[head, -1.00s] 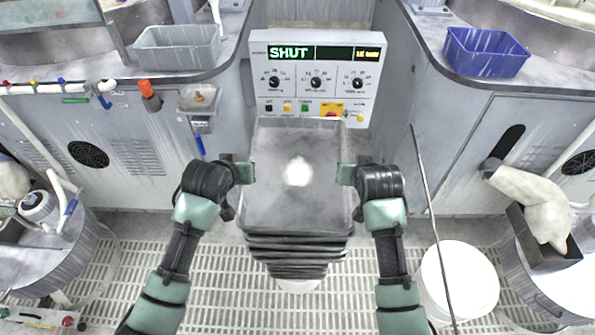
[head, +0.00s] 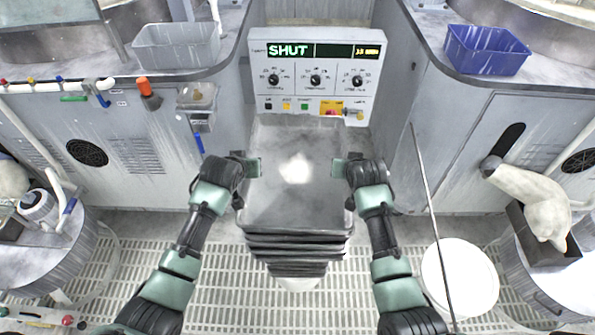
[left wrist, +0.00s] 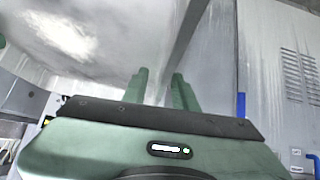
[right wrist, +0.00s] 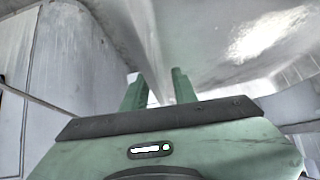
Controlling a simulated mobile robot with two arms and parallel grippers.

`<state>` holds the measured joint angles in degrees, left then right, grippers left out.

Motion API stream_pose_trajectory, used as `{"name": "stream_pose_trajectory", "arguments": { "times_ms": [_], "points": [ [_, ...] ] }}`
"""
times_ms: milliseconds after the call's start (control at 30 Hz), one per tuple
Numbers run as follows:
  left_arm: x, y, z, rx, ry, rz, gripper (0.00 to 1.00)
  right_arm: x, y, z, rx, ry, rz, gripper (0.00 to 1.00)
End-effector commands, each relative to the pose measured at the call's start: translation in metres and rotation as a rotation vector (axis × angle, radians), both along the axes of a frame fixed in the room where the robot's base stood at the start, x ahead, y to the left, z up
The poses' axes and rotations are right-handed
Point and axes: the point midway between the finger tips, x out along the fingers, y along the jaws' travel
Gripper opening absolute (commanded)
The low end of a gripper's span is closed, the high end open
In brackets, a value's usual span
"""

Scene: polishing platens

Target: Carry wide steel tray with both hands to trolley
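The wide steel tray (head: 292,205) is a grey rectangular tray with a bright glare patch, in the middle of the head view. It sits level on a tapering stack of dark layers (head: 297,250). My left gripper (head: 254,167) is at its left side and my right gripper (head: 338,168) at its right side. In the left wrist view the fingers (left wrist: 159,88) stand apart, with the tray's rim running between them. The right wrist view shows the same for the right fingers (right wrist: 156,90). Both look open around the rim; contact is hard to tell.
A control panel (head: 316,65) reading SHUT stands behind the tray, between two grey cabinets. A grey bin (head: 178,47) and a blue bin (head: 487,52) are on the counters. A white bucket (head: 460,277) and a thin pole (head: 425,180) are at right. Grating covers the floor.

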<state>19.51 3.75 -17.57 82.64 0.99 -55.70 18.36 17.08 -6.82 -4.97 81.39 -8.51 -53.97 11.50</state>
Motion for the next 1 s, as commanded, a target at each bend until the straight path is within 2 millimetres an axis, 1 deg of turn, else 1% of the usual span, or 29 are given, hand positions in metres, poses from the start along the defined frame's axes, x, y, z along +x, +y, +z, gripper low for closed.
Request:
{"name": "stream_pose_trajectory", "arguments": {
  "times_ms": [33, 67, 100, 133, 167, 1000],
  "points": [
    [-0.0001, -0.0001, 0.0001, 0.0, 0.0, 0.0, 0.28, 0.0, -0.0002, 0.0001, 0.0, 0.0, 0.0, 0.28],
    [-0.0001, -0.0001, 0.0001, 0.0, 0.0, 0.0, 0.23, 0.0, -0.0002, 0.0001, 0.0, 0.0, 0.0, 0.23],
    [-0.0001, -0.0001, 0.0001, 0.0, 0.0, 0.0, 0.12, -0.0001, -0.0002, 0.0002, 0.0, 0.0, 0.0, 0.12],
    [-0.0001, -0.0001, 0.0001, 0.0, 0.0, 0.0, 0.03, -0.0001, -0.0002, 0.0002, 0.0, 0.0, 0.0, 0.03],
    [-0.0001, -0.0001, 0.0001, 0.0, 0.0, 0.0, 0.0, -0.0001, -0.0002, 0.0002, 0.0, 0.0, 0.0, 0.0],
    [-0.0003, 0.0001, -0.0001, 0.0, 0.001, 0.0, 0.0, -0.0002, -0.0002, 0.0002, 0.0, 0.0, 0.0, 0.0]
  ]
}}
